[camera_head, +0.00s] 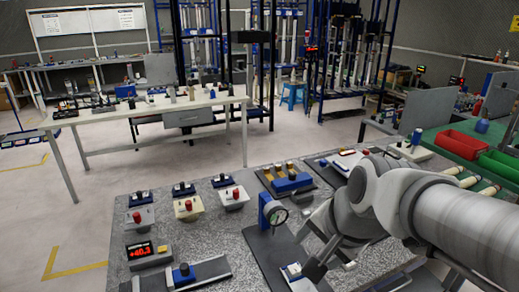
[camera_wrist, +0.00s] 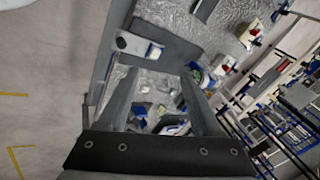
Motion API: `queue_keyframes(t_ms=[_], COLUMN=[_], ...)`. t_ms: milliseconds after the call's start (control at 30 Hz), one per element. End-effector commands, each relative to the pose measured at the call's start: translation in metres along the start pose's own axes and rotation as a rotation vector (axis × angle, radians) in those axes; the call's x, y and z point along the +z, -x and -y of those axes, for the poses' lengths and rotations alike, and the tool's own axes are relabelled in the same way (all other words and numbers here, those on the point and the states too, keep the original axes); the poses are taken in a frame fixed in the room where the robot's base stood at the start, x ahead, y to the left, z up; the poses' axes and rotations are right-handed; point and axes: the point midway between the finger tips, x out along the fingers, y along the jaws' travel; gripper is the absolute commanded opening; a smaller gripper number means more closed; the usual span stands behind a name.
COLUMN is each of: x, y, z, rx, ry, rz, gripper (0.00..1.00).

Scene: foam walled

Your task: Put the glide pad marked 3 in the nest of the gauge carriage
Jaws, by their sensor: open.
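My gripper shows in the wrist view (camera_wrist: 157,76) with its two fingers spread and no object clearly held between them. In the head view my arm reaches down at the right front, and the fingers are hard to make out there. A white block with a blue part (camera_head: 295,271) lies on a dark plate close to my gripper; a similar white and blue block (camera_wrist: 140,46) shows beyond the fingers in the wrist view. A blue stand with a round dial (camera_head: 272,211) rises from the dark plate. No number 3 is readable, and I cannot tell which part is the carriage nest.
Left on the speckled table (camera_head: 165,238) are several red-knobbed blocks (camera_head: 188,206), a red digital display (camera_head: 140,252) and a rail with a blue block (camera_head: 183,275). Behind the dial is a dark tray with a blue block (camera_head: 292,182). Red and green bins (camera_head: 464,144) stand right.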

Motion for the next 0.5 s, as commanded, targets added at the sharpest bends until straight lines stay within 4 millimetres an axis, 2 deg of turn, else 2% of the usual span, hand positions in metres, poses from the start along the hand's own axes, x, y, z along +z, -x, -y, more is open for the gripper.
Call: queue_keyframes(t_ms=[100,200,333,500], x=[0.008,0.014,0.018,0.020], y=[0.022,0.036,0.047,0.053], z=[-0.011,-0.020,-0.030,-0.035], rx=[0.014,0.039,0.073,0.096], ry=[0.328,0.567,0.783,0.900], rz=[-0.041,-0.069,-0.091,-0.100], gripper=[0.66,0.66,0.66,0.66])
